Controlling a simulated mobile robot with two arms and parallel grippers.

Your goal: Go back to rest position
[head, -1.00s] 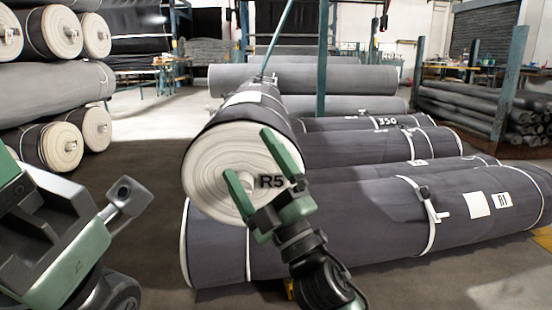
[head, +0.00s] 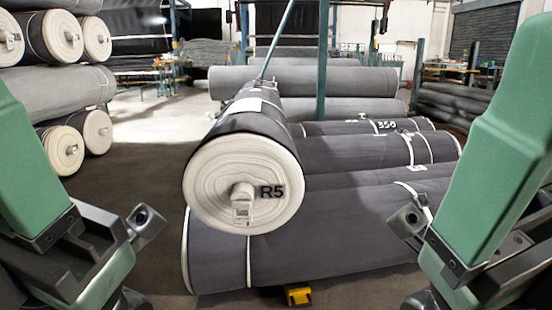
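My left arm (head: 95,255) is at the left edge, with a large green part rising close to the camera. My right arm (head: 450,260) stands at the right edge in a near mirror pose, also with a large green part close up. Neither arm shows a clear pair of fingertips, so I cannot tell whether either gripper is open or shut. Both arms appear apart from the roll marked R5 (head: 225,175). That roll points its pale end at me, with a core stub and a small label in full view.
Dark grey rolls (head: 340,235) lie across the floor under and behind R5. A stack of rolls (head: 60,85) stands at the left. A yellow block (head: 298,296) is on the floor below the front roll. Bare floor (head: 150,170) shows between the stack and R5.

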